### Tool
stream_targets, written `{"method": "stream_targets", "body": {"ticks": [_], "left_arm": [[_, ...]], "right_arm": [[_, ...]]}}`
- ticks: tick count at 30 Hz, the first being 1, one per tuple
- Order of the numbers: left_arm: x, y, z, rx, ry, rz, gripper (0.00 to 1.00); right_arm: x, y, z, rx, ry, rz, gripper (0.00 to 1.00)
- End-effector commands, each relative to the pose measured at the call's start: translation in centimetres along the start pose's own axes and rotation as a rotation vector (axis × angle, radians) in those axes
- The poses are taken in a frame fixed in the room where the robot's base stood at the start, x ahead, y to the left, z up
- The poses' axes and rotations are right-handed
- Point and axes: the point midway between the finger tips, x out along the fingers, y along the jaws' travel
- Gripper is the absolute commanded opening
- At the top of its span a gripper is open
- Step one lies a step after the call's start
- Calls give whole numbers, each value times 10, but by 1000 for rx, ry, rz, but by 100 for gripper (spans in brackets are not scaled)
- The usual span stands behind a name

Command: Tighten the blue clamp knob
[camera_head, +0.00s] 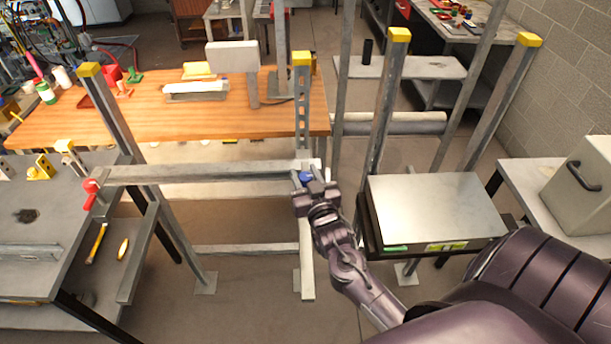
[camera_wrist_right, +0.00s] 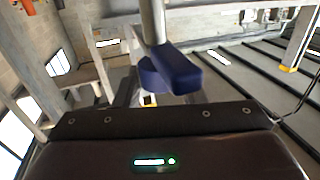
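The blue clamp knob (camera_head: 306,177) sits at the right end of a horizontal metal rail (camera_head: 215,172), beside a yellow-capped upright post (camera_head: 302,110). In the right wrist view the knob (camera_wrist_right: 172,70) is a dark blue bar-shaped handle on a pale metal shaft, just past the gripper body. My right gripper (camera_head: 312,187) is right at the knob and partly covers it from the near side. Its fingertips are too small and hidden to tell whether they are apart or gripping. My left gripper does not show.
A red clamp (camera_head: 91,192) is at the rail's left end, above a grey bench (camera_head: 85,228). A wooden workbench (camera_head: 225,118) stands behind. A metal-topped box (camera_head: 435,205) is to the right of my right gripper, and several yellow-capped posts rise around it.

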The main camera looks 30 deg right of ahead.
Motion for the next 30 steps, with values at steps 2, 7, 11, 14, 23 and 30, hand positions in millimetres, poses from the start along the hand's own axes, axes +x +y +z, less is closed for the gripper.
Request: {"method": "stream_targets", "body": {"ticks": [2, 7, 11, 14, 23, 30], "left_arm": [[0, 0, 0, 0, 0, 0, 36], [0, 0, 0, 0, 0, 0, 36], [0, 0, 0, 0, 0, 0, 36], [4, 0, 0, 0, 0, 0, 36], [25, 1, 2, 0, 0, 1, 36], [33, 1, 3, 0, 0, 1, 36]], "right_arm": [[0, 0, 0, 0, 0, 0, 48], [0, 0, 1, 0, -2, -1, 52], [-1, 0, 1, 0, -3, -1, 52], [-6, 0, 3, 0, -4, -2, 52], [-53, 0, 5, 1, -4, 0, 52], [-76, 0, 2, 1, -2, -1, 52]]}}
